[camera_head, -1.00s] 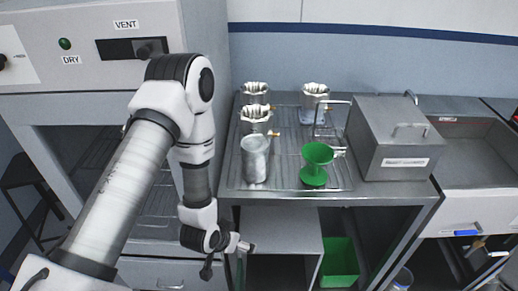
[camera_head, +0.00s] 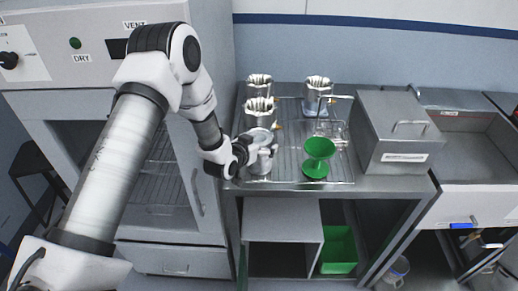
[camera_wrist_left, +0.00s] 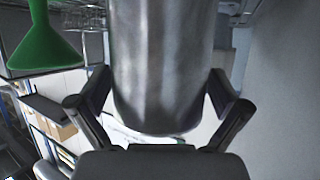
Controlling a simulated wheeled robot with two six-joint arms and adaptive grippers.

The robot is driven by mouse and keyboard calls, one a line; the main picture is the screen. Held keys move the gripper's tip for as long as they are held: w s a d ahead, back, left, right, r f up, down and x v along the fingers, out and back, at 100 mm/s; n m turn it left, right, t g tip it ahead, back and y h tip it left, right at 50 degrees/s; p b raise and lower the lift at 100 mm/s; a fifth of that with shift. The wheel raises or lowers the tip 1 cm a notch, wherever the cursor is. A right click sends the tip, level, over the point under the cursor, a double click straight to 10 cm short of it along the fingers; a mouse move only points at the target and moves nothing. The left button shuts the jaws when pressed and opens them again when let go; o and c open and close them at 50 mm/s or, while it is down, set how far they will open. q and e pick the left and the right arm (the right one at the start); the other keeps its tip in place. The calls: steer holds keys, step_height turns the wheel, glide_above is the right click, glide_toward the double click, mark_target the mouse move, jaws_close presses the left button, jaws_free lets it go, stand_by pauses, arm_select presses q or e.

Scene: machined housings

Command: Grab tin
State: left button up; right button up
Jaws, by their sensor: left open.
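The tin (camera_head: 260,162) is a plain grey metal can at the front left of the rack on the steel bench. My left gripper (camera_head: 265,148) is at the tin in the head view, its fingers around the can's side. In the left wrist view the tin (camera_wrist_left: 163,65) fills the middle, between the two open fingers (camera_wrist_left: 160,112). A gap shows beside the fingers, so I cannot see firm contact. My right gripper is not in view.
A green funnel (camera_head: 318,158) stands right of the tin, and also shows in the wrist view (camera_wrist_left: 42,45). Fluted metal cups (camera_head: 259,110) stand behind the tin. A steel lidded box (camera_head: 396,135) is at the right. A large cabinet (camera_head: 85,72) borders the left.

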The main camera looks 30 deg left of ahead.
arm_select(q)
steer(key=shift+s, duration=0.1)
steer(key=c, duration=1.5)
steer(key=shift+c, duration=0.2)
